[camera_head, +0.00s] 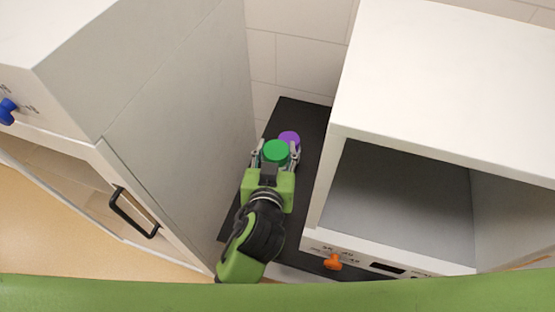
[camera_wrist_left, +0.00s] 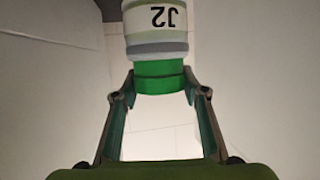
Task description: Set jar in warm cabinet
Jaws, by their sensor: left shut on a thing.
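My left gripper (camera_head: 277,154) is shut on a jar with a green lid (camera_head: 276,152), over the dark strip between two cabinets. In the left wrist view the jar's body (camera_wrist_left: 158,28) is pale with an upside-down "J2" label, and its green lid (camera_wrist_left: 160,77) sits between the two fingers. A purple-lidded jar (camera_head: 290,137) stands just behind it, partly hidden. The white cabinet with an orange knob (camera_head: 332,262) is on the right, its front open onto an empty-looking grey interior (camera_head: 400,200). I cannot read which cabinet is the warm one. My right gripper is not in view.
On the left stands another white cabinet (camera_head: 165,120) with a blue knob (camera_head: 7,111) and a front door with a black handle (camera_head: 134,212). The dark strip (camera_head: 308,120) between the cabinets is narrow, with walls close on both sides of my left arm.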

